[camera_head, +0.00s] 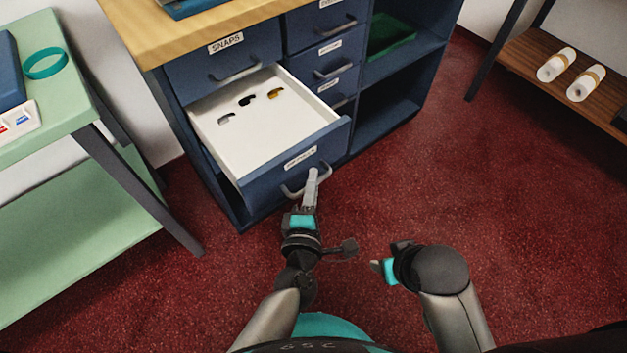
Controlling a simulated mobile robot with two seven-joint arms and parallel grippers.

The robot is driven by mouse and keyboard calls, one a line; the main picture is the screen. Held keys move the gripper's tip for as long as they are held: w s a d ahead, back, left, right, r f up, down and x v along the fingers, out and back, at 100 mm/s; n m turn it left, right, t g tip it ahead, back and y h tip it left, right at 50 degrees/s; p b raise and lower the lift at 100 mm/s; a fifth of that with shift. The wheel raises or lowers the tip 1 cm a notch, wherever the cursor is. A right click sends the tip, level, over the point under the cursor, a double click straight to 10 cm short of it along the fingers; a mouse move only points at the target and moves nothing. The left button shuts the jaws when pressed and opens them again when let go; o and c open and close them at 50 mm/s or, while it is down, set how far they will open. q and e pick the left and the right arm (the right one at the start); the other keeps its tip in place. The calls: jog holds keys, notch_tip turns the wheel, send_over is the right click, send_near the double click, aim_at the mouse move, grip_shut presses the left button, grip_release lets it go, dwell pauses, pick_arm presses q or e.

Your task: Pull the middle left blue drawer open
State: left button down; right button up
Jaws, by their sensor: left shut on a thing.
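The middle left blue drawer (262,185) stands well out of the cabinet, under the shut drawer labelled SNAPS (222,68). Its white inside (285,125) shows several small dark, grey and amber pieces towards the back. My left gripper (312,180) is at the drawer front, shut on the grey bar handle (292,192) near its right part. The fingers hide some of the handle. My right gripper (380,267) is over the red floor, right of the left one and away from the drawer. Its fingers are too foreshortened to tell open from shut.
The blue cabinet (352,143) has smaller shut drawers and open shelves with a green tray (390,38) to the right. A green table (75,100) stands at the left. A wooden shelf (535,80) holds white rolls at the right.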

pick_arm(q)
jog(key=shift+s+d, duration=0.2)
jog(key=shift+d, duration=0.05)
pick_arm(e)
jog(key=shift+s+d, duration=0.15)
jog(key=shift+s, duration=0.05)
pick_arm(q)
jog(key=c, duration=0.9)
grip_release()
jog(key=shift+a, duration=0.1)
